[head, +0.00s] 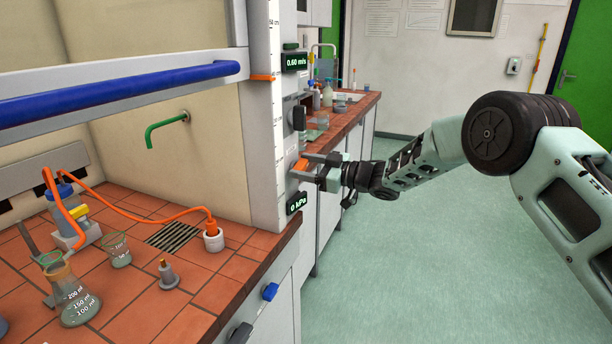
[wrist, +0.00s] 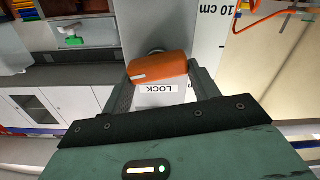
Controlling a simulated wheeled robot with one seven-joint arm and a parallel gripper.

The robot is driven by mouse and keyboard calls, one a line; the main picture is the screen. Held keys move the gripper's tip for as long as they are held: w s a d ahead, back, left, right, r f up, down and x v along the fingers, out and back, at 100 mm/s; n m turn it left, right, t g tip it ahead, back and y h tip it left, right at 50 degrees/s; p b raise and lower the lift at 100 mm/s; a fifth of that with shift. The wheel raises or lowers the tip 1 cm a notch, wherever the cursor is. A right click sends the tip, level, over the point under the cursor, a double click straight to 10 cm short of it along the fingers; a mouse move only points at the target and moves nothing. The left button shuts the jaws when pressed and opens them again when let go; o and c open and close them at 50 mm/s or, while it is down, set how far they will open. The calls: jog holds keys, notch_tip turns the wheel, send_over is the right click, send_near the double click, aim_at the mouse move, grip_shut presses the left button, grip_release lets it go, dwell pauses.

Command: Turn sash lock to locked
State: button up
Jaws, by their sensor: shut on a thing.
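The sash lock is an orange knob on the light grey fume hood post (head: 265,110). In the wrist view the orange knob (wrist: 160,67) sits between my two fingers, with a white "LOCK" label (wrist: 160,89) beside it, upside down in this view. My gripper (head: 302,168) is at the post's front face in the head view and is shut on the orange knob (head: 301,165). In the wrist view my gripper (wrist: 162,80) has a finger on each side of the knob. The fingers hide part of the knob in the head view.
A blue sash handle bar (head: 120,88) crosses the hood opening at left. A black knob (head: 299,117) and a "0 kPa" display (head: 296,203) flank the lock. The green floor (head: 400,270) is clear.

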jog(key=n+b, duration=0.2)
jog(key=b, duration=0.1)
jog(key=f+n+b, duration=0.1)
jog(key=n+b, duration=0.1)
jog(key=b, duration=0.1)
jog(key=shift+s+n+b, duration=0.2)
jog(key=shift+n+b, duration=0.1)
jog(key=n+b, duration=0.3)
jog(key=b, duration=0.1)
jog(key=n+b, duration=0.4)
jog(key=b, duration=0.1)
jog(key=n+b, duration=0.3)
jog(key=b, duration=0.2)
jog(key=shift+s+a+f+n, duration=0.15)
jog(key=shift+s+f+n, duration=0.1)
jog(key=shift+n, duration=0.15)
jog(key=shift+r, duration=0.1)
jog(key=o, duration=1)
jog(key=b+v, duration=0.1)
jog(key=v, duration=1.6)
jog(key=shift+d+r, duration=0.1)
jog(key=shift+d, duration=0.1)
